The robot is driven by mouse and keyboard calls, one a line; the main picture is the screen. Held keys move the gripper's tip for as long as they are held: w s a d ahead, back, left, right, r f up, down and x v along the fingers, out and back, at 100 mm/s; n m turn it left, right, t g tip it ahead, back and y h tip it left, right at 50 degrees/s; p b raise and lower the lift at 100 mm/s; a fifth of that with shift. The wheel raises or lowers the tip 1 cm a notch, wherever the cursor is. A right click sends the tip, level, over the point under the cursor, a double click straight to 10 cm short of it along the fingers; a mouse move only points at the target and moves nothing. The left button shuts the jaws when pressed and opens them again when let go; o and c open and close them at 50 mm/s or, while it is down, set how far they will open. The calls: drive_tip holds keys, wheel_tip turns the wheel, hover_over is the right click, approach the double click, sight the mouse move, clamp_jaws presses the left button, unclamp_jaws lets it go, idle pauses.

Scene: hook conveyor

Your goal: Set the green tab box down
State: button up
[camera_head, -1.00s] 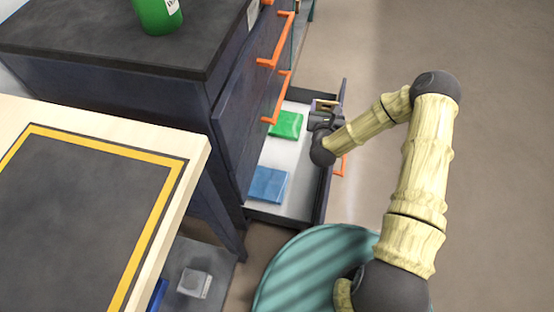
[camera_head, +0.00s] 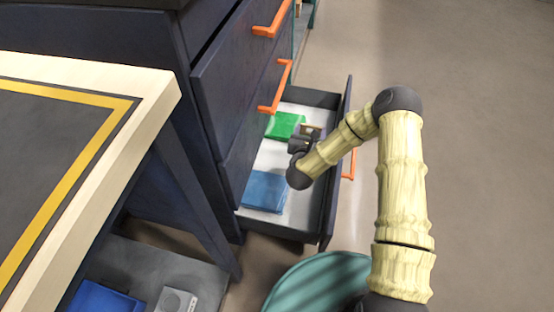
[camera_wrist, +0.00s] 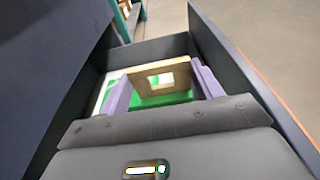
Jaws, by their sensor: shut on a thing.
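My gripper (camera_head: 309,137) is inside or just above the open bottom drawer (camera_head: 333,190), toward its right side. It is shut on a small tan box (camera_head: 313,129), which also shows between the two purple fingers in the wrist view (camera_wrist: 145,78). The box has a pale patch on it. Green shows just below and around the box in the wrist view; I cannot tell how much of it is a tab and how much is the green item behind. Whether the box touches the drawer floor is unclear.
A flat green item (camera_head: 284,124) lies toward the drawer's far end and a flat blue item (camera_head: 264,191) at its near end. White floor is bare between them. Orange handles (camera_head: 272,95) jut from the cabinet above. A wood-edged table (camera_head: 150,95) stands at left.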

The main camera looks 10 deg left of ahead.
wheel_tip(320, 180, down, 6)
drive_tip(key=b, duration=0.4)
drive_tip(key=shift+f, duration=0.1)
drive_tip(key=shift+f+b, duration=1.3)
drive_tip(key=shift+f, duration=0.6)
drive_tip(key=shift+f, duration=0.15)
drive_tip(key=o, duration=1.3)
drive_tip(key=shift+c, duration=0.2)
